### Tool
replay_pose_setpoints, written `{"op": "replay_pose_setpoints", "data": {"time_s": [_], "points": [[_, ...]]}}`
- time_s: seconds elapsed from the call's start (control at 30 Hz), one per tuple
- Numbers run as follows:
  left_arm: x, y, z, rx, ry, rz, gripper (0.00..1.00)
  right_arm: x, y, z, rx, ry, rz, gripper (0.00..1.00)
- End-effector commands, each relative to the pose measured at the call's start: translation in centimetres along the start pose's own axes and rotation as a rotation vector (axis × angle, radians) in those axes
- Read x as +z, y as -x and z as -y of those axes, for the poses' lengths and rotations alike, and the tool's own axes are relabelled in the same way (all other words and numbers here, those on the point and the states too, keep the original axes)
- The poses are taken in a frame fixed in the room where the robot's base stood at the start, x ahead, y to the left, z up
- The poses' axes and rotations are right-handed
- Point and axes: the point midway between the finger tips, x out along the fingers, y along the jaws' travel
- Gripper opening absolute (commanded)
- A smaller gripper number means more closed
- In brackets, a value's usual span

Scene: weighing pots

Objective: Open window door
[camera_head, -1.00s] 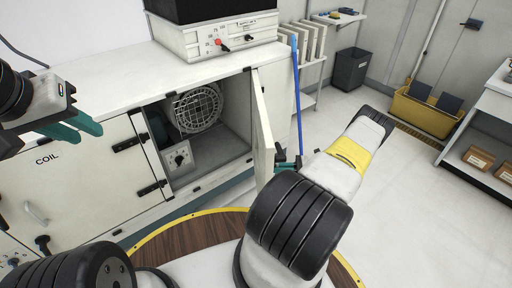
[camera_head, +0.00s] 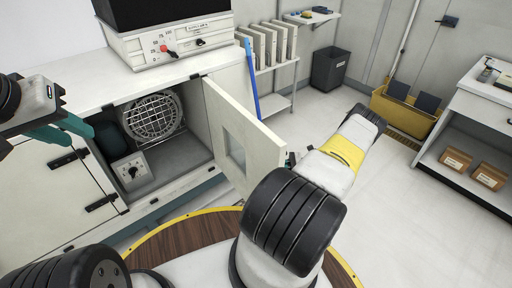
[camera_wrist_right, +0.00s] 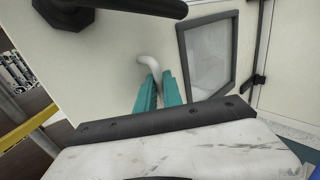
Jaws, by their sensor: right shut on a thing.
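The cream window door (camera_head: 243,137) of the cabinet stands swung out, its small glazed window (camera_head: 235,150) facing the open compartment. In the right wrist view, the door panel (camera_wrist_right: 110,68) fills much of the picture, with its dark-framed window (camera_wrist_right: 208,56) to the right. The pale curved door handle (camera_wrist_right: 150,64) rises from between the teal fingers of my right gripper (camera_wrist_right: 158,82), which is shut on it. In the head view that gripper is mostly hidden behind the door and my arm. My left gripper (camera_head: 66,127) is open and empty above the cabinet's left part.
The open compartment holds a round caged fan (camera_head: 153,118) and a small dial box (camera_head: 131,171). A control unit (camera_head: 175,40) sits on the cabinet top. A blue pole (camera_head: 250,80) stands behind the door. Clear floor (camera_head: 410,190) lies to the right.

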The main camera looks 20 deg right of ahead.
Motion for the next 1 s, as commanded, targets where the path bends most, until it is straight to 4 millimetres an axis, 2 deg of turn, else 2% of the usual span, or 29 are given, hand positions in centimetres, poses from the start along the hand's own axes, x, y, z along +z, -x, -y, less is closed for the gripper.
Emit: {"op": "replay_pose_setpoints", "data": {"time_s": [0.27,0.3,0.4,0.77,0.87,1.0], "points": [[0.0,0.0,0.0,0.0,0.0,0.0,0.29,-0.1,-0.1,0.1,-0.002,-0.001,-0.002,0.0],[0.0,0.0,0.0,0.0,0.0,0.0,0.29,-0.1,-0.1,0.1,-0.002,-0.001,-0.002,0.15],[0.0,0.0,0.0,0.0,0.0,0.0,0.29,-0.1,-0.1,0.1,-0.002,-0.001,-0.002,0.33],[0.0,0.0,0.0,0.0,0.0,0.0,0.29,0.0,0.2,0.1,-0.002,0.0,-0.001,0.33],[0.0,0.0,0.0,0.0,0.0,0.0,0.29,-0.1,1.3,0.1,-0.003,0.0,-0.003,0.33],[0.0,0.0,0.0,0.0,0.0,0.0,0.29,-0.1,3.8,0.1,-0.005,0.001,-0.003,0.33]]}}
